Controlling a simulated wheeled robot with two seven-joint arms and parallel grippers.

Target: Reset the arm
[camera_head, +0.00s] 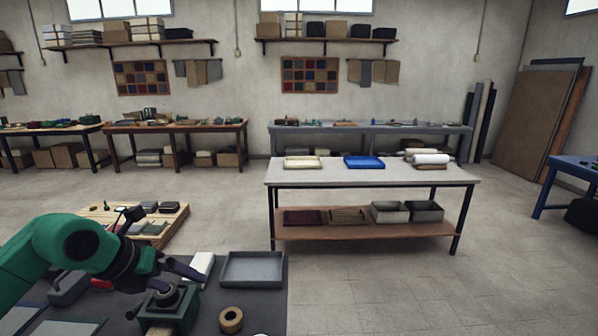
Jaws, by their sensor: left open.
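My left arm, green with a black wrist, comes in from the left over the near dark work table (270,307). My left gripper (166,278) points to the right and down, with its jaws open. It is above or just behind a green box-like fixture (183,318) with a round grey piece on top. Whether it touches this fixture I cannot tell. The jaws hold nothing that I can see. My right gripper is not in view.
On the near table are a grey tray (252,269), a tan tape roll (231,320), a white block (203,264) and a small red item (101,283). A low pallet (178,221) lies behind. A two-level table (375,173) stands beyond; floor at right is clear.

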